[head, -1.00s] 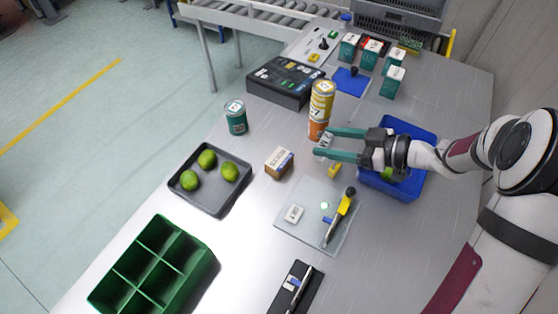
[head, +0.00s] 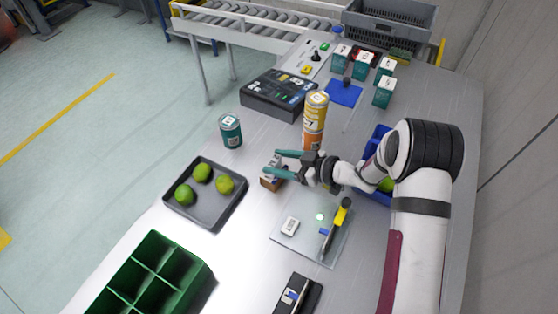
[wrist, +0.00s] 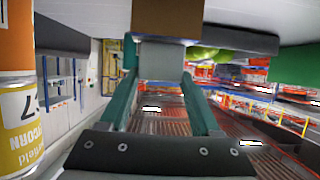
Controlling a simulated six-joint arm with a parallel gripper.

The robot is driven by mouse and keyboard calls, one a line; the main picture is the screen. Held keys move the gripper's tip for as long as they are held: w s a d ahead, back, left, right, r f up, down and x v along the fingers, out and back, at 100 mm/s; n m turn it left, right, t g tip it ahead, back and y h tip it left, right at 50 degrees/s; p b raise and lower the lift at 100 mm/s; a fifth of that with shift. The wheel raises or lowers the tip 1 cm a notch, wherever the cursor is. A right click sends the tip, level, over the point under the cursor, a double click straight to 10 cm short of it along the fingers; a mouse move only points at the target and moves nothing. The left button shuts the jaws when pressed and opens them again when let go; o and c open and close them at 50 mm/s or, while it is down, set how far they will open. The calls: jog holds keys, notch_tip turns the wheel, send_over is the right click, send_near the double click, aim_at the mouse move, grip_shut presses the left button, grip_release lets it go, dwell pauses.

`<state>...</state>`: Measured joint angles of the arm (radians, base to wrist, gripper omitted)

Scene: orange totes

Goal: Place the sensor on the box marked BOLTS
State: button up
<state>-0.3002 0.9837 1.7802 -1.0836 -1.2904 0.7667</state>
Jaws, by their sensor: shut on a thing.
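My gripper (head: 271,161) is shut on a small grey block, taken to be the sensor (wrist: 162,62), between its teal fingertips. In the head view the gripper is over the small brown cardboard box (head: 270,183), and the fingers partly cover it. The box's marking is not readable now. In the wrist view the brown box (wrist: 167,18) shows right beside the grey block at the top edge. I cannot tell whether the block touches the box.
A stack of yellow and orange cans (head: 314,120) stands close behind the gripper. A grey tray (head: 211,216) with limes is to the left, and a teal can (head: 230,131) is behind it. A clear plate (head: 300,250) with small items lies in front. A blue bin (head: 374,194) is to the right.

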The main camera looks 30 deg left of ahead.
jog(key=shift+f, duration=0.1)
jog(key=o, duration=1.4)
